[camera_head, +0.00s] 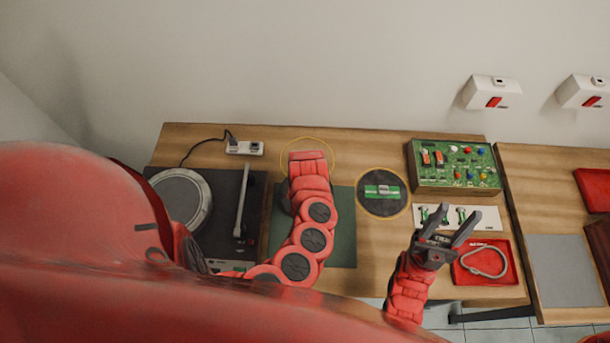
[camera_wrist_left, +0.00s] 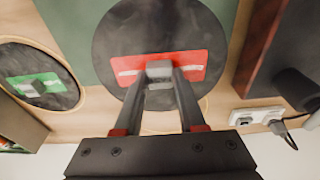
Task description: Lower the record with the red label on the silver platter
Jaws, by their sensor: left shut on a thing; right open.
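The silver platter (camera_head: 201,205) belongs to the black turntable (camera_head: 225,190) at the left of the bench. It is bare, and the tonearm (camera_head: 242,205) lies to its right. My left gripper (camera_wrist_left: 160,75) is shut on the grey centre grip of the dark record with the red label (camera_wrist_left: 112,40). That record overlaps the green mat and part of a yellow ring in the left wrist view, and looks raised. In the head view my left arm hides the gripper and most of the record. My right gripper (camera_head: 449,224) is open and empty near the red tray.
A record with a green label (camera_head: 370,205) lies in another yellow ring. The green mat (camera_head: 342,250) lies right of the turntable. A green circuit box (camera_head: 440,183), a white switch panel (camera_head: 485,225) and a red tray (camera_head: 508,275) stand right. A power strip (camera_head: 244,148) lies behind.

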